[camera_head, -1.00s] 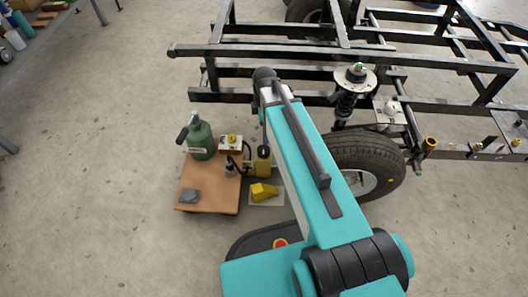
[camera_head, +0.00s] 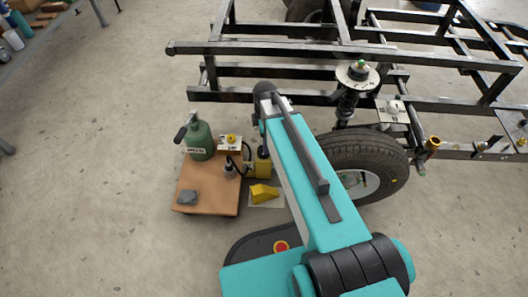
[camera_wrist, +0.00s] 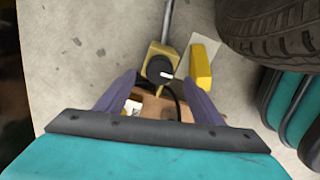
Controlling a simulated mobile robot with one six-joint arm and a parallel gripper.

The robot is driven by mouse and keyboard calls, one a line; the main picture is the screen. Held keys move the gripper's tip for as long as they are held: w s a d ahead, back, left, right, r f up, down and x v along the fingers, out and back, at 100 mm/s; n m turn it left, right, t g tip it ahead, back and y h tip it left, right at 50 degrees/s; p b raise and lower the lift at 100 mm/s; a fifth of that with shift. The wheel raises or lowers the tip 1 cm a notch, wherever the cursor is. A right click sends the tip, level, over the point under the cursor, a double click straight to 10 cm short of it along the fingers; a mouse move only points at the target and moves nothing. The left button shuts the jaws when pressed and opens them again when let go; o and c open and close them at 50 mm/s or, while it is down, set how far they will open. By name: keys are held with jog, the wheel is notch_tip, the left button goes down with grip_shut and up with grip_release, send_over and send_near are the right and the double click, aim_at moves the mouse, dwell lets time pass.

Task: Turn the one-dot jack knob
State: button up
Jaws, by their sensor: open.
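In the wrist view a round black knob (camera_wrist: 159,69) with a white mark sits on a yellow jack body (camera_wrist: 158,50). I cannot make out any dots on it. My gripper (camera_wrist: 157,82) is open, with one finger to the left of the knob and one to the right. The knob shows between the fingertips, and I see no contact. In the head view the yellow jack (camera_head: 263,167) shows beside my arm, which hides my gripper.
A yellow wedge (camera_head: 264,192) lies on a pale plate, with a tyre (camera_head: 365,150) and black frame to its right. A wooden board (camera_head: 205,208) holds a green bottle (camera_head: 200,140), a grey lump (camera_head: 188,197) and a yellow knob (camera_head: 232,139) on a white panel.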

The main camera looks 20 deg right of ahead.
jog(key=shift+f+b, duration=1.4)
jog(key=shift+f, duration=2.15)
jog(key=c, duration=1.1)
jog(key=shift+o, duration=0.2)
jog(key=shift+r+m+p, duration=0.15)
jog(key=shift+m+p, duration=0.15)
jog(key=shift+p, duration=0.35)
